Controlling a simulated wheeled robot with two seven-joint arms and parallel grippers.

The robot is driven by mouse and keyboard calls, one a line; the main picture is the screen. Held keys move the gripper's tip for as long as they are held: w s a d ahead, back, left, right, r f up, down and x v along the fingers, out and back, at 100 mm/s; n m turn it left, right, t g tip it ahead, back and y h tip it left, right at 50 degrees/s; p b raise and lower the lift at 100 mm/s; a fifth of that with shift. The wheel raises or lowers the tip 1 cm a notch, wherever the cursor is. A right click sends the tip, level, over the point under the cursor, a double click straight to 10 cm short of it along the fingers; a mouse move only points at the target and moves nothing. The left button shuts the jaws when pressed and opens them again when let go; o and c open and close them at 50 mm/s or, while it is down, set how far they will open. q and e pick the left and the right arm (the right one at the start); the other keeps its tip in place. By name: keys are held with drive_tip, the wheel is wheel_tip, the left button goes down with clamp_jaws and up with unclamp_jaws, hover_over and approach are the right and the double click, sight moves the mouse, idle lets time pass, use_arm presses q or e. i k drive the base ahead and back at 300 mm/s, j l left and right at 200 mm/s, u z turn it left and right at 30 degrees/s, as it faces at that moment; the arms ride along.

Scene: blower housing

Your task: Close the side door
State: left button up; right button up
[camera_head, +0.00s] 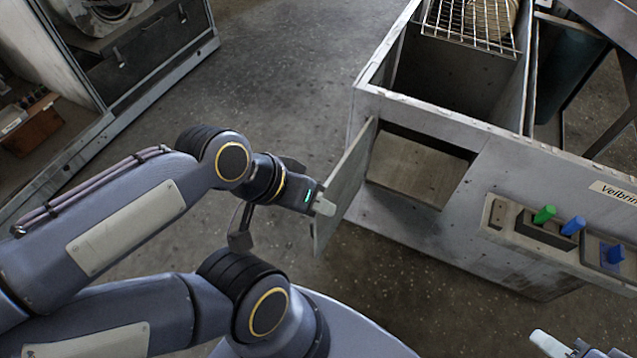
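The side door (345,187) is a thin grey panel hinged on the front of the blower housing (455,125). It stands open, swung out toward the lower left, and leaves a rectangular opening (415,170) bare. My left gripper (325,206) is at the left face of the door, near its outer edge. Its pale fingertips look closed together and appear to touch or nearly touch the panel; nothing shows between them. My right gripper (548,343) is only partly in view at the bottom right edge, away from the door, and its finger spread is unclear.
A wire rack (470,22) lies over the housing's open top. A control strip with a green knob (544,214) and blue knobs (573,226) is on the front, right of the opening. A cabinet (150,50) stands at the upper left. Floor between is clear.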

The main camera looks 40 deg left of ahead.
sight(344, 183)
drive_tip(key=j+z, duration=0.3)
drive_tip(key=j, duration=0.55)
drive_tip(key=k+j+z, duration=0.25)
drive_tip(key=j, duration=0.6)
drive_tip(key=i+j, duration=0.15)
drive_tip(key=j, duration=0.2)
drive_tip(key=i+j+z, duration=0.1)
drive_tip(key=j, duration=0.25)
drive_tip(key=k+u, duration=0.3)
